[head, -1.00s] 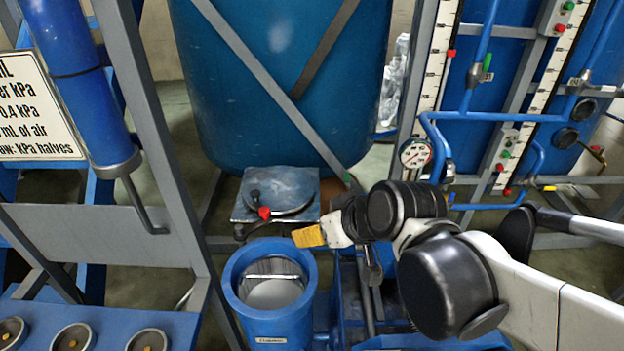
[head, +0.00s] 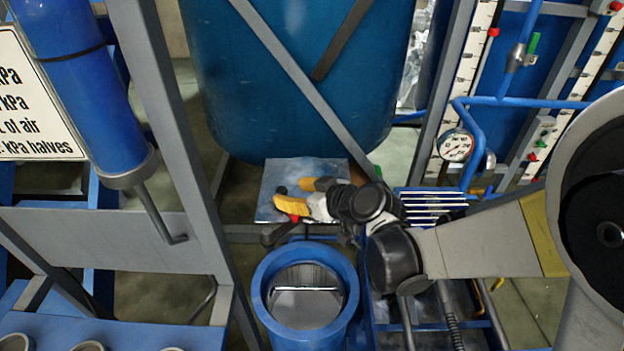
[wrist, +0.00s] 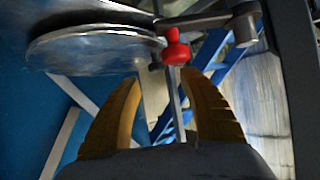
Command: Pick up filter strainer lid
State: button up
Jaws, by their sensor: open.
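A round grey metal lid (wrist: 95,48) hangs at the upper left of the wrist view. A red knob (wrist: 176,48) on a metal arm (wrist: 215,18) is beside its rim. My gripper (wrist: 161,76) is open and empty. Its yellow fingers point at the knob, which is just past the tips, nearer the right finger. I cannot tell whether they touch.
An open blue strainer housing (head: 262,298) with a metal bar across its inside stands just in front of my gripper. A large blue tank (head: 300,80) is behind. Grey frame posts (head: 180,140) rise at left, and a pressure gauge (head: 455,146) with blue pipes is at right.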

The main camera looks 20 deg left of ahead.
aim_at(283, 191)
jog(key=b+x, duration=0.1)
jog(key=x, duration=0.2)
jog(key=b+x, duration=0.1)
jog(key=x, duration=0.2)
jog(key=shift+w+f+b, duration=0.25)
jog(key=shift+f+b, duration=0.05)
jog(key=shift+f, duration=0.05)
jog(key=shift+d+r, duration=0.1)
jog(key=shift+c, duration=0.8)
grip_shut()
